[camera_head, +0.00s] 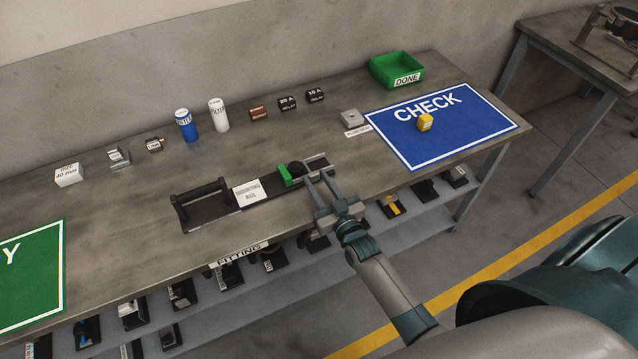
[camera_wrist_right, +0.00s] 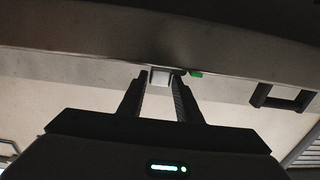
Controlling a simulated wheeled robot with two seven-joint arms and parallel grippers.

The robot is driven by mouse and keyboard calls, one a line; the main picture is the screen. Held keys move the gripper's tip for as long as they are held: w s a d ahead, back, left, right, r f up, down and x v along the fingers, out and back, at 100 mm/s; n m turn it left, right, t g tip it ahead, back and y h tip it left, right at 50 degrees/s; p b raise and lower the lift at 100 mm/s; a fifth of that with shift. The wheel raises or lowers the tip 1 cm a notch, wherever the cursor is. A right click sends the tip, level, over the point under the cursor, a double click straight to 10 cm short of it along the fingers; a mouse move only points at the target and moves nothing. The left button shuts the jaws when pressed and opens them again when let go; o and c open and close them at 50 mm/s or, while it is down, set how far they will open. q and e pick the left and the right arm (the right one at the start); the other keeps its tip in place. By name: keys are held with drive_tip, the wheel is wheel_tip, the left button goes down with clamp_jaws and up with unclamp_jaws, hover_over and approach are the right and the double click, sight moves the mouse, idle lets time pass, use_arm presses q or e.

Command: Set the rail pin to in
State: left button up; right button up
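The green block also shows in the right wrist view (camera_wrist_right: 196,74). My right gripper (camera_head: 316,178) is open at the rail's right end, its fingers apart with a pale block (camera_wrist_right: 160,77) showing between or beyond the tips. Contact is unclear. My left gripper is out of view.
A black handle (camera_head: 201,196) stands at the rail's left end. Behind are blue (camera_head: 186,125) and white (camera_head: 218,115) filters and several small boxes. A blue CHECK mat (camera_head: 440,140) and green DONE bin (camera_head: 397,70) lie right. A shelf with parts runs below.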

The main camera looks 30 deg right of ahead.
drive_tip(key=shift+o, duration=0.9)
drive_tip(key=shift+s+f, duration=0.1)
drive_tip(key=shift+s, duration=0.45)
drive_tip(key=s+b, duration=0.4)
drive_tip(key=s, duration=1.2)
drive_tip(key=shift+s+d, duration=0.15)
